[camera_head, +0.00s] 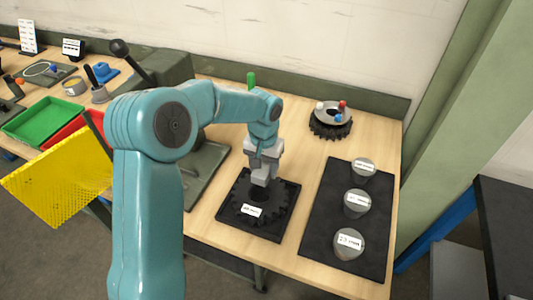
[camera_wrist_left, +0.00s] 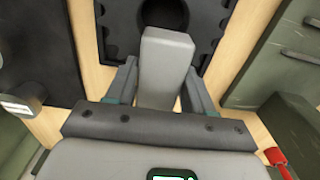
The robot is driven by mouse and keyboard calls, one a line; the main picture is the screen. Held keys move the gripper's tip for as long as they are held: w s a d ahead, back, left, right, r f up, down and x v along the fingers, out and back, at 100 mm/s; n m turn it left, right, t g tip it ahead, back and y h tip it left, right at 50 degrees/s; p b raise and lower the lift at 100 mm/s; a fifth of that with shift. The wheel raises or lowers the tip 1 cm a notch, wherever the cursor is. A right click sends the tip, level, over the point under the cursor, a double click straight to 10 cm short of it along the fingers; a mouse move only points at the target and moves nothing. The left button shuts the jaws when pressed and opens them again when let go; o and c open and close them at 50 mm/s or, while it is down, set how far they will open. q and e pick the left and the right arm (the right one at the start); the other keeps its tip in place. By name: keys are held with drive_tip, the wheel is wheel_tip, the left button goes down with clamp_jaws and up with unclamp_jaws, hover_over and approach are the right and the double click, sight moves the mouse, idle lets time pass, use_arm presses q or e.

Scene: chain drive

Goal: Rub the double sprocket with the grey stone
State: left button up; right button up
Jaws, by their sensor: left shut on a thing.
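A dark toothed sprocket (camera_head: 278,205) lies in a black square tray (camera_head: 228,219) with a white label at its front. I cannot tell from here whether it is double. My left gripper (camera_head: 263,166) is over the tray, pointing down, shut on a grey block-shaped stone (camera_head: 259,180). In the left wrist view the stone (camera_wrist_left: 166,62) sits between the two fingers, its far end over the dark sprocket and its round dark centre (camera_wrist_left: 152,12). I cannot tell whether the stone touches the sprocket. The gripper and stone hide part of it. My right gripper is not in view.
A black mat (camera_head: 319,240) with several labelled grey cylinders lies to the right. Another dark toothed wheel (camera_head: 330,130) with a grey dish and coloured knobs stands behind. Bare wood lies between tray and mat.

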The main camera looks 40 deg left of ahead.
use_arm(q)
drive_tip(key=shift+r+p, duration=1.25)
drive_tip(key=shift+r, duration=1)
drive_tip(key=shift+s, duration=0.15)
